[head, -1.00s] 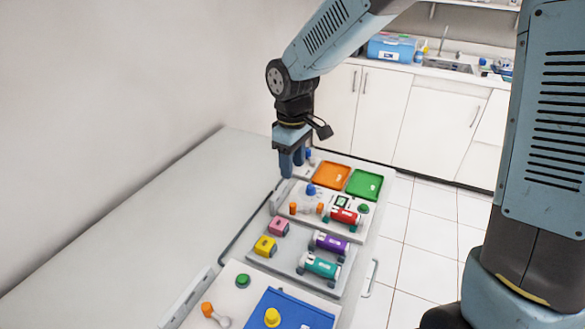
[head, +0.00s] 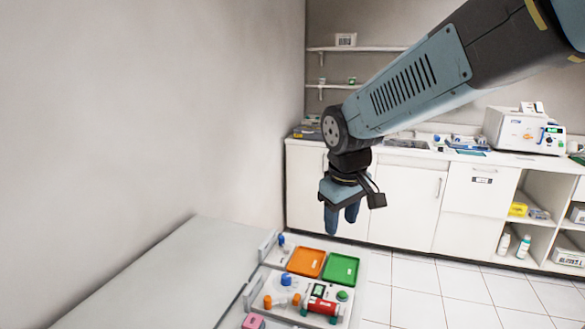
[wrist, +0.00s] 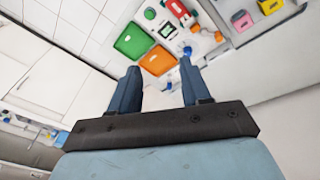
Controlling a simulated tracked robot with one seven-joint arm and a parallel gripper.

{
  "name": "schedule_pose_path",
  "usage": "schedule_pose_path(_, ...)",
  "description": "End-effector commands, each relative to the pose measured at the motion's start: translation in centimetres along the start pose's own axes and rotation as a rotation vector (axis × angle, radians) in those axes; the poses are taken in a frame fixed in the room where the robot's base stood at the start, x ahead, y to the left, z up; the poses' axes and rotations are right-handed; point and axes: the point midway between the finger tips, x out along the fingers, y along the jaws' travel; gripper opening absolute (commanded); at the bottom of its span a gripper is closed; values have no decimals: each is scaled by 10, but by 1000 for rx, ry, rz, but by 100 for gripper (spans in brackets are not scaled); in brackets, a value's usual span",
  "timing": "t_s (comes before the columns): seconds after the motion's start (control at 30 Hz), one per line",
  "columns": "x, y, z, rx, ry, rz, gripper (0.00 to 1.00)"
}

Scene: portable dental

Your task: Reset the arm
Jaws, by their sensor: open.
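My gripper (head: 341,218) hangs pointing down above the far end of the table, in front of the white cabinets. In the wrist view my gripper (wrist: 157,85) shows two blue fingers spread apart with nothing between them. Below it on the table lie an orange tray (head: 306,262) and a green tray (head: 341,268), also seen in the wrist view as orange (wrist: 158,60) and green (wrist: 130,41). The fingers are clear of both trays.
A red and white device (head: 320,302), a pink block (head: 253,321) and small blue and orange parts sit on the table (head: 170,285). White cabinets (head: 408,200) and a counter with a white machine (head: 522,131) stand behind. Air around my gripper is free.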

Motion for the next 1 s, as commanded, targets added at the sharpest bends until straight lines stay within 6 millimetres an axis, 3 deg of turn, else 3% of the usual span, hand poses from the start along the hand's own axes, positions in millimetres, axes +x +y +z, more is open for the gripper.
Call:
schedule_pose_path(0.3, -47, 38, 72, 276, 107, 52, 47)
schedule_pose_path(0.6, -74, 52, 137, 509, 209, 67, 47)
schedule_pose_path(0.8, -80, 53, 160, 588, 249, 66, 47)
schedule_pose_path(1.0, -81, 53, 164, 604, 255, 65, 47)
